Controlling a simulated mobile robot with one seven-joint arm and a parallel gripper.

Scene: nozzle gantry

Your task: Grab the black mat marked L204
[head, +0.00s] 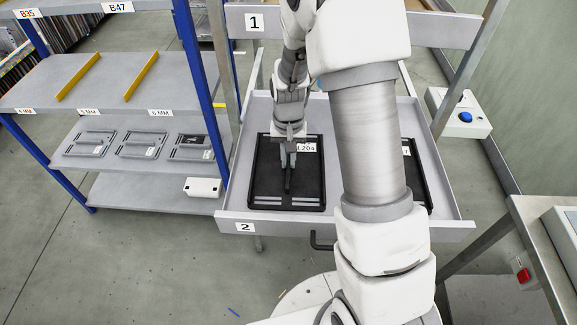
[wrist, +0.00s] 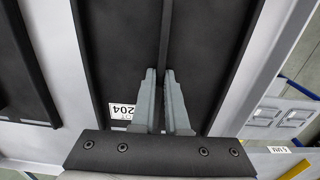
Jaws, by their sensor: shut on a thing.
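The black mat (head: 308,182) marked L204 lies flat in the left part of the open grey drawer (head: 262,224) numbered 2. My gripper (head: 289,160) comes down over the middle of the mat. In the wrist view its two grey fingers (wrist: 160,75) are closed on the thin raised black rib (wrist: 167,40) along the mat's middle.
A second black mat (head: 418,180) lies in the drawer's right part, mostly hidden behind my arm. A shelf rack with blue posts (head: 200,90) stands close on the left. A box with a blue button (head: 464,117) is on the right.

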